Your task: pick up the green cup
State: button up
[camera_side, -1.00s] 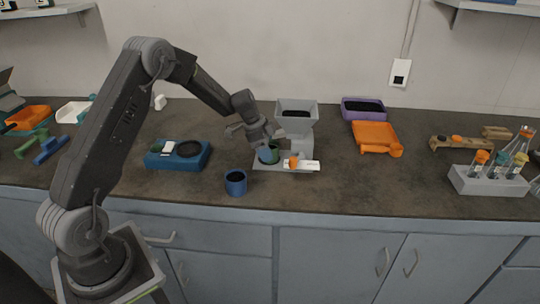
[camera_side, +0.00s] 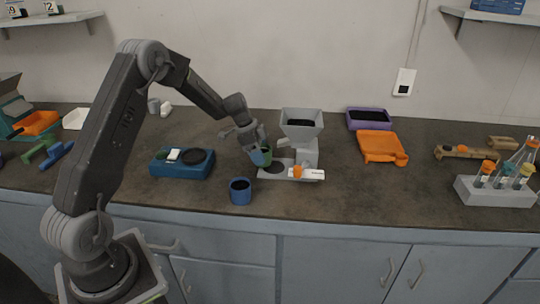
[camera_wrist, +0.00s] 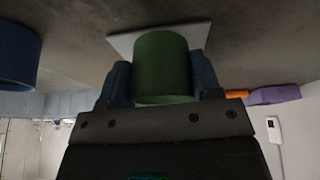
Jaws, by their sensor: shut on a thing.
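The green cup (camera_wrist: 162,68) is between the two blue fingers of my gripper (camera_wrist: 162,85) in the wrist view, with a finger against each side. In the side view the green cup (camera_side: 266,154) is partly hidden by my gripper (camera_side: 261,156). My gripper is shut on the cup and holds it at the left edge of the grey sieve shaker's base plate (camera_side: 310,178), seemingly a little above it. A dark round spot on the plate shows just below the cup.
A blue cup (camera_side: 240,191) stands in front, and a blue scale (camera_side: 183,164) lies to the left. An orange tray (camera_side: 381,147), a purple bin (camera_side: 368,119) and a tube rack (camera_side: 495,190) are to the right.

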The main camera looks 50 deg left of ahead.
notch_tip(320, 180, up, 13)
jog(key=m+g, duration=0.2)
jog(key=m, duration=0.4)
send_over(208, 197)
jog(key=a, duration=0.1)
jog(key=shift+h, duration=0.4)
notch_tip(208, 197, down, 9)
jog(key=shift+a+r, duration=0.1)
jog(key=shift+f, duration=1.45)
notch_tip(208, 197, down, 4)
jog(key=shift+r, duration=0.1)
jog(key=shift+c, duration=0.4)
jog(key=shift+s+f, duration=0.1)
jog(key=shift+f, duration=0.2)
jog(key=c, duration=0.3)
jog(key=shift+r, duration=2.1)
